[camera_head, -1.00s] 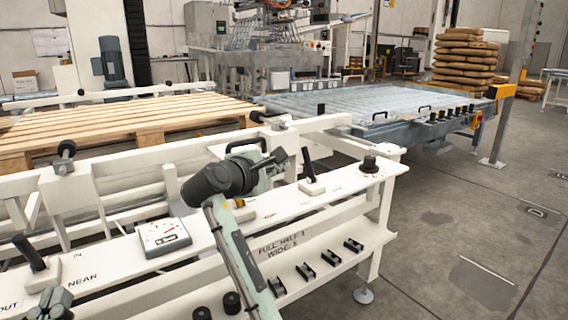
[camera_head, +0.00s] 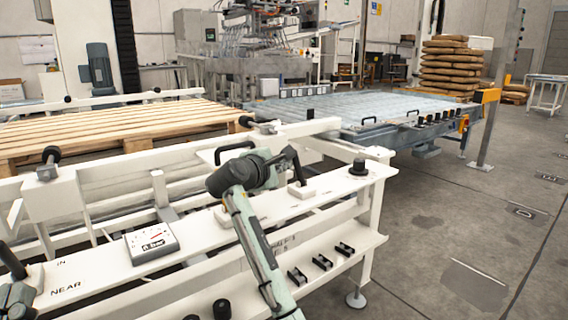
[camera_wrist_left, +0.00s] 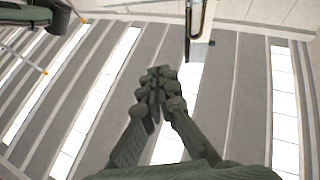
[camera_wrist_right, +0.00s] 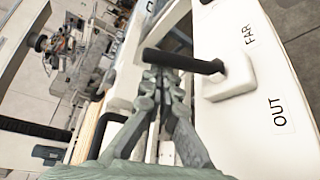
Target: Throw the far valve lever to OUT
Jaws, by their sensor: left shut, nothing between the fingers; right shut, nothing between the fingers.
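The far valve lever is a black handle (camera_head: 295,166) on a white block (camera_head: 302,189) on the white rail. In the right wrist view, the handle (camera_wrist_right: 190,61) and its block (camera_wrist_right: 231,78) lie beside the printed words FAR and OUT. My right gripper (camera_wrist_right: 163,76) is shut and empty. Its fingertips are right at the handle, which crosses just past them; I cannot tell whether they touch. In the head view, the wrist partly hides this gripper. My left gripper (camera_head: 14,299) is shut and empty by the near lever (camera_head: 12,262); its wrist view shows the fingertips (camera_wrist_left: 160,78) against the striped roof.
A gauge box (camera_head: 152,243) sits on the rail between the levers. A black knob (camera_head: 359,166) stands at the rail's right end. A lower shelf (camera_head: 345,251) holds black clips. A wooden pallet (camera_head: 110,124) and roller conveyor (camera_head: 345,108) lie behind. Floor at right is open.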

